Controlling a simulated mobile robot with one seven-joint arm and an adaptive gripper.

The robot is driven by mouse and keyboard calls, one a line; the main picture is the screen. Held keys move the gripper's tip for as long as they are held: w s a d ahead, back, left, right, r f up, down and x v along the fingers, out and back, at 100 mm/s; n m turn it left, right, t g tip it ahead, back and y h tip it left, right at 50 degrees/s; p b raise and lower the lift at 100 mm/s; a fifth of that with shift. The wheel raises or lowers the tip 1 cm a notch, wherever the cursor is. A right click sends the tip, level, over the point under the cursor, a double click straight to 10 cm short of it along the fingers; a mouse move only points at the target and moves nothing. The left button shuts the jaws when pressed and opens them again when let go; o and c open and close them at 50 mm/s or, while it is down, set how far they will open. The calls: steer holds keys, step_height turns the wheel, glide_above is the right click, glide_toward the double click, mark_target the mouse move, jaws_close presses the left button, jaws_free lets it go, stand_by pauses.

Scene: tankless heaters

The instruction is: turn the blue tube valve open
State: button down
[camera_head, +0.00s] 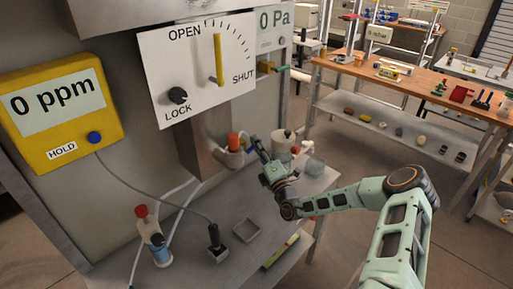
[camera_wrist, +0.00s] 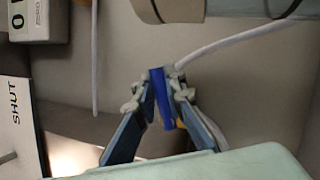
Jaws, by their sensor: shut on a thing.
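My gripper (camera_head: 258,148) is in front of the metal panel, above the grey shelf and just right of an orange-topped fitting (camera_head: 233,142). In the wrist view my gripper (camera_wrist: 161,88) is shut on a blue piece (camera_wrist: 160,97), which I take as the blue tube valve. The blue piece stands between the two fingertips, with a white tube (camera_wrist: 230,39) running close to it. In the head view the blue piece cannot be made out. How far it is turned cannot be told.
A white OPEN/SHUT dial board (camera_head: 195,60) with a yellow pointer hangs above my gripper. A yellow ppm meter (camera_head: 60,112) is at left. A joystick (camera_head: 215,244), a small tray (camera_head: 246,230) and a red-topped bottle (camera_head: 158,249) stand on the shelf. A wooden workbench (camera_head: 420,82) is at right.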

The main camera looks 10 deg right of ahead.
steer(key=n+y, duration=0.1)
steer(key=n+y+b, duration=0.1)
steer(key=n, duration=0.1)
steer(key=n+y, duration=0.1)
steer(key=n, duration=0.1)
steer(key=shift+s+a+r+b, duration=0.2)
steer(key=shift+a+r+b, duration=0.05)
steer(key=shift+r+b, duration=0.15)
steer(key=n, duration=0.1)
steer(key=n+y+b, duration=0.1)
steer(key=n, duration=0.2)
steer(key=shift+s+a+r+y, duration=0.2)
steer(key=shift+a+r+y, duration=0.05)
steer(key=shift+r+y, duration=0.15)
steer(key=n+y, duration=0.1)
steer(key=n, duration=0.1)
steer(key=n+g+y+b, duration=0.1)
steer(key=a+n+g+b, duration=0.1)
steer(key=n, duration=0.1)
steer(key=shift+s+r+n+y, duration=0.3)
steer(key=shift+y, duration=0.1)
steer(key=shift+s+a+r+n+g+y+b, duration=0.15)
steer(key=shift+n+g+y+b, duration=0.3)
steer(key=shift+n, duration=0.7)
steer(key=shift+s+a+r+n+g+y+b, duration=0.2)
steer(key=shift+n+g+y, duration=0.35)
steer(key=shift+n, duration=0.6)
steer(key=shift+f+n, duration=0.15)
steer(key=shift+n, duration=0.15)
